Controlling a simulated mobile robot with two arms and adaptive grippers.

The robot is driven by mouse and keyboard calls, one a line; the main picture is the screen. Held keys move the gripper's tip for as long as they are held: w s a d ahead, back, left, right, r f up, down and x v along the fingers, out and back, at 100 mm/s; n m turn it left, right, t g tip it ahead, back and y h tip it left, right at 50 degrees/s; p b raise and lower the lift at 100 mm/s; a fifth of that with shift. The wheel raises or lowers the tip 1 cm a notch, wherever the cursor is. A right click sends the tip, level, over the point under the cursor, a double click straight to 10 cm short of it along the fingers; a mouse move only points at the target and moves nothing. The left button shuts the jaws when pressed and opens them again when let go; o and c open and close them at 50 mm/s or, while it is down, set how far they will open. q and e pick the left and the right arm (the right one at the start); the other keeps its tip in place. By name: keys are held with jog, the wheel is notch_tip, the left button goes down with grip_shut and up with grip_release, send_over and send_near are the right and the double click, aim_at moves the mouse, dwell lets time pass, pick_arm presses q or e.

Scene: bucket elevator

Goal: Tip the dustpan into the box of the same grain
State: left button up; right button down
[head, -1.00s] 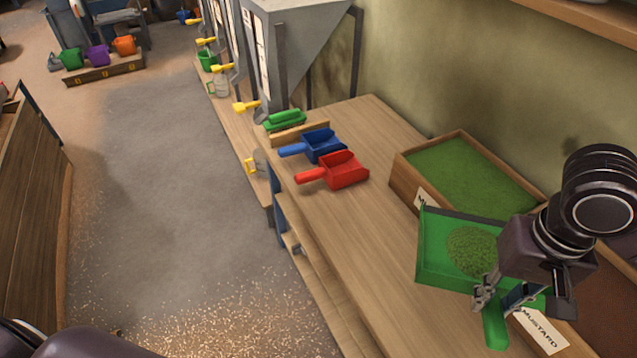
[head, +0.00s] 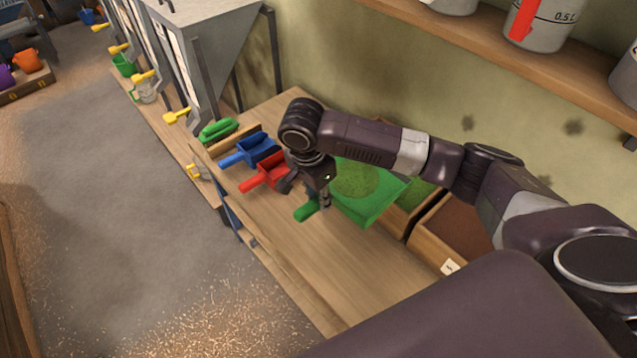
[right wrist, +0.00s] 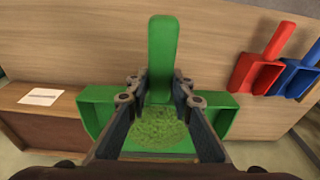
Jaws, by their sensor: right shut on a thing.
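My right gripper (head: 318,195) is shut on the handle of the green dustpan (head: 372,206), above the table. The handle points toward the front left and the pan toward the wall. A pile of green grain (head: 352,178) lies in the pan; the pan and pile also show in the right wrist view, with the grain (right wrist: 158,132) between the fingers. The box of green grain (head: 418,205) is behind the pan, mostly hidden by the pan and my arm. The box of brown grain (head: 428,248) stands to its right, with a white label. My left gripper is out of view.
A shelf (head: 480,45) with containers hangs above my arm. The front of the table (head: 320,270) is clear.

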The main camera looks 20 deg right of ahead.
jog(key=shift+w+d+m, duration=0.2)
jog(key=shift+d+m, duration=0.05)
jog(key=shift+m, duration=0.05)
jog(key=shift+w+d+r+g+y, duration=0.15)
jog(key=shift+d+r+y, duration=0.3)
jog(key=shift+r, duration=0.3)
jog(key=shift+w+d+r+g+y, duration=0.1)
jog(key=shift+d+r+g+y, duration=0.15)
jog(key=shift+r+y, duration=0.4)
jog(key=shift+w+d+r+g+y, duration=0.1)
jog(key=shift+d+r+y, duration=0.35)
jog(key=shift+r, duration=0.4)
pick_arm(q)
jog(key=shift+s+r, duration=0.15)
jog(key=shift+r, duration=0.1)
pick_arm(e)
jog(key=w+d+r+g+y, duration=0.1)
jog(key=d+r+y, duration=0.3)
jog(key=d+r, duration=0.2)
jog(key=shift+w+d+r+y, duration=0.25)
jog(key=shift+w+r+y, duration=0.1)
jog(key=shift+r, duration=0.7)
